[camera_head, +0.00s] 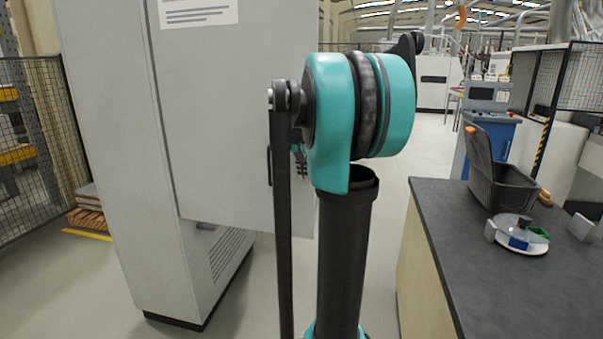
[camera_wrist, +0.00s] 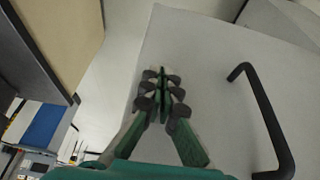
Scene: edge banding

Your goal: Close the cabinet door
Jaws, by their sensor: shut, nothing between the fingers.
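The grey cabinet (camera_head: 105,150) stands at the left in the head view. Its door (camera_head: 215,120) is swung open, and its lower part extends right past the cabinet body. In the wrist view the door's flat face (camera_wrist: 215,75) fills the middle and right. Its black bar handle (camera_wrist: 265,120) is to the right of my gripper. My gripper (camera_wrist: 162,78) is shut and empty, over the door face near its left edge. I cannot tell whether the fingertips touch the door. In the head view my arm hides much of the gripper and the handle.
A mesh fence (camera_head: 35,150) is at the far left. Grey floor is clear between cabinet and bench.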

